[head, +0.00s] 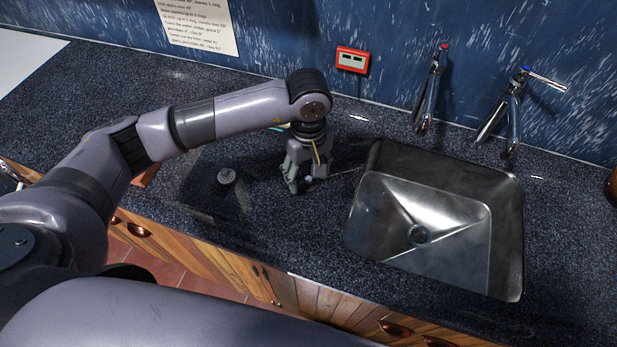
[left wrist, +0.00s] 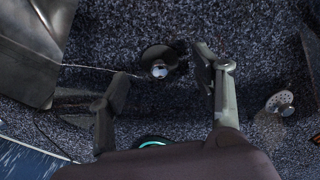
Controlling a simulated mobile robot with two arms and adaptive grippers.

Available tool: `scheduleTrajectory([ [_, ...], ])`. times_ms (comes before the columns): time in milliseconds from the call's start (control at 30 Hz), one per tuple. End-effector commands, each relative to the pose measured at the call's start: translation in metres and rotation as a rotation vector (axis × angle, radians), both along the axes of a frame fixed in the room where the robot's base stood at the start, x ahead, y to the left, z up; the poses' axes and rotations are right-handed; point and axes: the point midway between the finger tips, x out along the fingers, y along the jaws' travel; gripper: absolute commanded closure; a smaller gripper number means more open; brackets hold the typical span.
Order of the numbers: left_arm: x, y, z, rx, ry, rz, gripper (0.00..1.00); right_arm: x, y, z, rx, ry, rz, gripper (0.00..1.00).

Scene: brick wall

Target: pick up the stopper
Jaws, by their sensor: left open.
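The stopper (left wrist: 158,64) shows in the left wrist view as a dark round disc with a shiny metal knob. A thin chain or cord runs from it toward the sink. It lies on the speckled counter. My left gripper (left wrist: 163,76) is open and empty above the counter, with one finger on each side of the stopper; I cannot tell whether either touches it. In the head view my left gripper (head: 302,183) points down left of the sink, and a small bit of the stopper's knob (head: 309,180) shows at its fingers. My right gripper is not in view.
The steel sink (head: 505,240) is right of my gripper, with two taps (head: 430,95) behind it. A teal-rimmed thing (left wrist: 152,141) is partly hidden. A red socket (head: 352,60) is on the wall.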

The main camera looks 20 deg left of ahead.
Motion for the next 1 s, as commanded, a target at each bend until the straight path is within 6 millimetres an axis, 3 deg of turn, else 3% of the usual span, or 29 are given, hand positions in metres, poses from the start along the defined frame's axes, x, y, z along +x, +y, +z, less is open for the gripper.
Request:
scheduleTrajectory([
  [200,-0.001,-0.001,-0.021,0.0,0.001,-0.001,0.41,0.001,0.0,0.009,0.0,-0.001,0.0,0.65],
  [433,0.0,0.0,-0.023,0.0,0.0,-0.001,0.41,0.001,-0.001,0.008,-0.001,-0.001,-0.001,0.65],
  [1000,0.0,0.0,-0.022,0.0,0.0,-0.001,0.79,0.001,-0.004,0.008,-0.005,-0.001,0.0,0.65],
])
